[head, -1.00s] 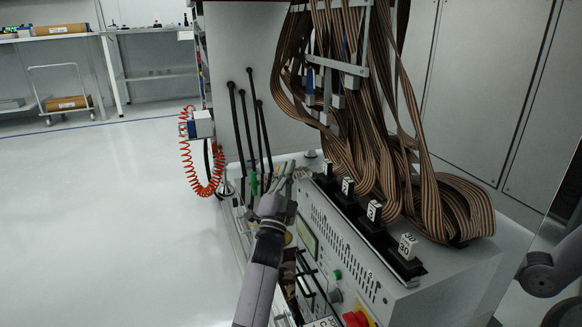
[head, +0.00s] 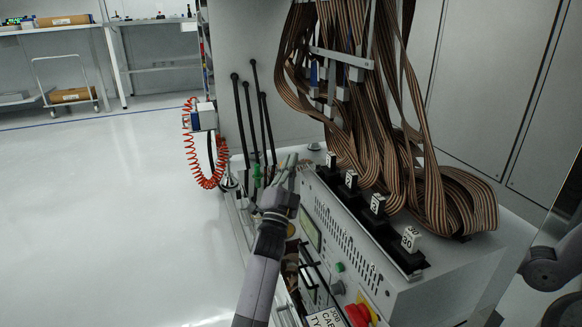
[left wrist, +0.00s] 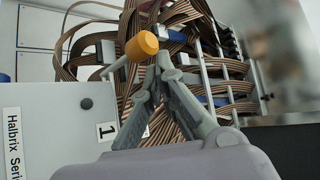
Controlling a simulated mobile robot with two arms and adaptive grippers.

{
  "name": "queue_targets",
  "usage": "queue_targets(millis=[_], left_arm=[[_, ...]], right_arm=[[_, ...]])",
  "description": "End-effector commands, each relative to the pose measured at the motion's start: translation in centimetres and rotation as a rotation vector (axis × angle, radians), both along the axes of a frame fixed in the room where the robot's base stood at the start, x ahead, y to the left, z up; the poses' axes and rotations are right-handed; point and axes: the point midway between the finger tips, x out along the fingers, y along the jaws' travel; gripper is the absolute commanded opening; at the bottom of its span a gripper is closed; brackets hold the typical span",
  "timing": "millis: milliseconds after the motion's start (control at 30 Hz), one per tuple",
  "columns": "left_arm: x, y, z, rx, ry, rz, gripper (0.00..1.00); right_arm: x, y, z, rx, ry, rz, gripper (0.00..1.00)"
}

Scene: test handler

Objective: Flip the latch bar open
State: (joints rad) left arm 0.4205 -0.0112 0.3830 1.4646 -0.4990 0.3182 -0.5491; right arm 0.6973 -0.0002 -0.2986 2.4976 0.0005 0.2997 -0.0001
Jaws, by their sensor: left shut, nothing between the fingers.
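My left gripper (head: 286,172) is in front of the machine, beside the upper left end of its front panel. In the left wrist view its fingers (left wrist: 163,64) are shut with nothing between them. An orange cylindrical knob (left wrist: 141,46) on a pale bar (left wrist: 114,67) shows just left of the fingertips; this may be the latch bar. The knob looks close to the tips, but I cannot tell whether they touch. In the head view I cannot make out the bar clearly near my gripper. My right gripper is out of view.
Brown ribbon cables (head: 362,130) hang behind a row of black connectors with numbered white tags (head: 377,204). A red button (head: 358,313) is low on the panel. Black rods (head: 245,115) and a coiled orange hose (head: 196,165) stand left. The floor at left is clear.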

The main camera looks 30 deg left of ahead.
Motion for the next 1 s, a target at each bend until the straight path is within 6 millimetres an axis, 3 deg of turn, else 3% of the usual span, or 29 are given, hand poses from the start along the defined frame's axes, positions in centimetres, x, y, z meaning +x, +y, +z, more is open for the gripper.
queue_targets(millis=[300,500,1000], left_arm=[[-0.1,0.0,6.3,0.005,-0.007,0.000,0.00],[0.0,0.0,8.8,0.003,-0.005,0.000,0.00],[0.0,0.0,9.4,0.001,-0.003,0.000,0.00]], right_arm=[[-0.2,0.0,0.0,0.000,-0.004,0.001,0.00],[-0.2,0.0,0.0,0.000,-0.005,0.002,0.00],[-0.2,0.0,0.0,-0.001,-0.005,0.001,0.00]])
